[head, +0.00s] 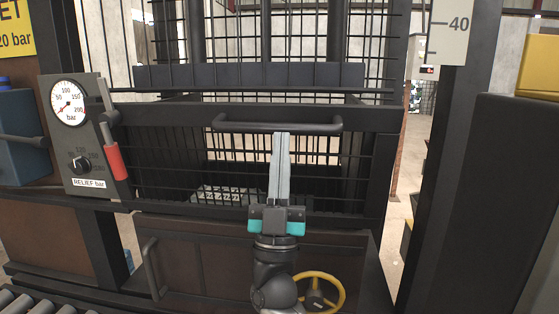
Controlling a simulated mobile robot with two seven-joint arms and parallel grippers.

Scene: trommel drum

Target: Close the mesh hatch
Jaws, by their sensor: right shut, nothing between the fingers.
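The mesh hatch (178,160) is a dark framed grid panel in the middle of the head view. A dark horizontal bar handle (235,125) runs along its top rail. A gap shows between this top rail and the dark beam above it; I cannot tell how far the hatch stands from its closed place. My right gripper (282,137) points up in front of the mesh, with its long grey fingers shut and empty. Its fingertips are just below the handle's middle in the picture; I cannot tell whether they touch it. My left gripper is not in view.
A dark beam (160,76) crosses above the hatch, with more mesh behind it. At left are a relief panel with a gauge (68,108) and a red-handled lever (115,160). Below are a brown panel with a handle (151,270) and a yellow handwheel (338,290). A dark post stands at right.

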